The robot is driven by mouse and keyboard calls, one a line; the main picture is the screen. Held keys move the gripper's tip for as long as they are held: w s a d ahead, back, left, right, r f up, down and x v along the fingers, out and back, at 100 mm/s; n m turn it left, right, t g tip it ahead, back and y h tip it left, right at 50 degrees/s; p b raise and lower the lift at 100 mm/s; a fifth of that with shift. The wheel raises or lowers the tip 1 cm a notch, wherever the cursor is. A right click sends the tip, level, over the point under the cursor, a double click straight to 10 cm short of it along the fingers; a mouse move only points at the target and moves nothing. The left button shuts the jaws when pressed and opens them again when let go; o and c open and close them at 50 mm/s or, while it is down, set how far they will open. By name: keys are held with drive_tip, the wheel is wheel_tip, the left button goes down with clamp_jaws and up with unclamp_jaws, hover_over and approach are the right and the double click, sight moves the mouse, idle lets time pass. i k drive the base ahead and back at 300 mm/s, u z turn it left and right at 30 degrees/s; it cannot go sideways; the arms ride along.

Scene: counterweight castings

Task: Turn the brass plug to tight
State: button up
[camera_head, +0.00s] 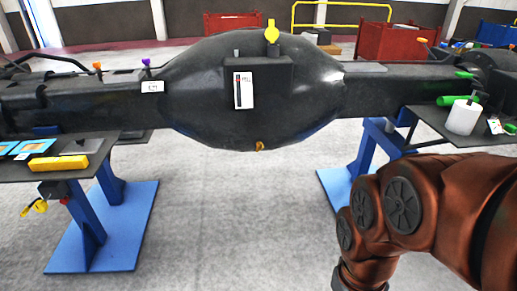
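A small brass-coloured plug (260,146) sits at the bottom edge of the bulging middle of a black axle-like casting (215,115). It is too small to tell how far it is screwed in. A yellow fitting (271,32) stands upright on top of the same casting. A white label with a dark and red strip (243,90) is on a black block at its front. My copper-coloured arm fills the lower right and bends down out of the picture. My gripper is not in view, and the arm is apart from the plug.
Blue stands (120,225) carry the casting. A left shelf (55,174) holds a yellow bar (58,163) and blue cards. A right shelf (430,120) holds a white cylinder (463,117) and a green roll (458,100). The floor below the plug is clear.

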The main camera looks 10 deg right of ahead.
sight(260, 145)
drive_tip(key=u, duration=0.45)
drive_tip(key=i, duration=0.7)
drive_tip(key=u, duration=0.3)
